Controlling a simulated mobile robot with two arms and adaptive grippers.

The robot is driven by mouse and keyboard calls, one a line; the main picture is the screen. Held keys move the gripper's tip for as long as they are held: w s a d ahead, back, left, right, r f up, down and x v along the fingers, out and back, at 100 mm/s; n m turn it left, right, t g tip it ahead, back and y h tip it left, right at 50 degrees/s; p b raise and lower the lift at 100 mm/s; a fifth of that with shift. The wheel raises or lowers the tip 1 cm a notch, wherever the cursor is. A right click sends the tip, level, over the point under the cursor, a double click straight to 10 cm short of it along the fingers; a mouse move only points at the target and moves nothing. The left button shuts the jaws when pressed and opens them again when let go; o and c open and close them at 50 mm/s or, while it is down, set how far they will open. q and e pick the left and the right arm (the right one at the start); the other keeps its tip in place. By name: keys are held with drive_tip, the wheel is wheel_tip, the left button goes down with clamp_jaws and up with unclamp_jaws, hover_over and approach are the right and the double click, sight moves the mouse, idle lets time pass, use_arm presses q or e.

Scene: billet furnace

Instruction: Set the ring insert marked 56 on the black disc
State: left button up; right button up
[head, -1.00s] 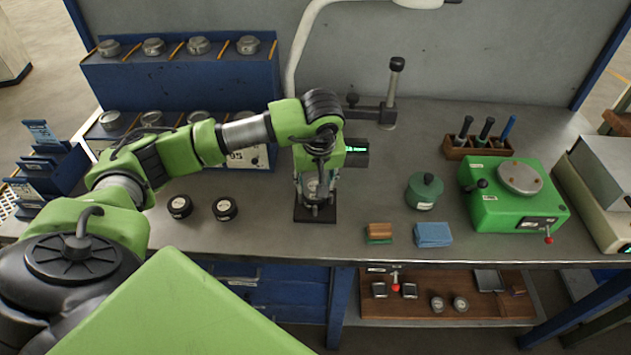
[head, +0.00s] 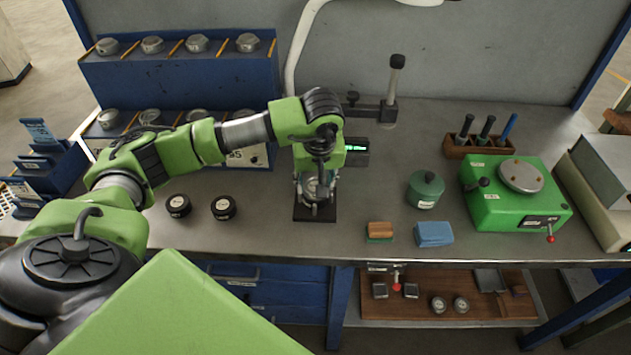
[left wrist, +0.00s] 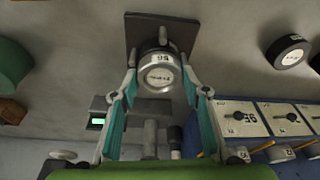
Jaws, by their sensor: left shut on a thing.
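The ring insert (left wrist: 160,73) is a silver cylinder with a white label that reads 56, upside down in the left wrist view. My left gripper (left wrist: 160,62) is shut on it, with a teal-lined finger on either side. In the head view the gripper (head: 316,203) is low over a black square plate (head: 301,216), which also shows behind the insert in the left wrist view (left wrist: 136,33). I cannot tell whether the insert touches the plate. Two black discs with pale labels, a left one (head: 178,206) and a right one (head: 223,207), lie on the bench. My right gripper is not in view.
A blue rack (head: 180,80) with several silver inserts stands behind my left arm. A device with a green display (head: 356,148) and a post stand (head: 392,95) are behind the gripper. A green pot (head: 425,190), blocks and a green machine (head: 515,205) are to the right.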

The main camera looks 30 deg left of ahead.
use_arm(q)
drive_tip(key=shift+f, duration=0.25)
drive_tip(key=o, duration=1.2)
drive_tip(key=shift+o, duration=0.2)
drive_tip(key=shift+r, duration=0.1)
drive_tip(key=shift+p+v, duration=1.9)
drive_tip(key=shift+v, duration=1.55)
drive_tip(key=p+v, duration=0.2)
drive_tip(key=v, duration=0.2)
drive_tip(key=shift+s, duration=0.1)
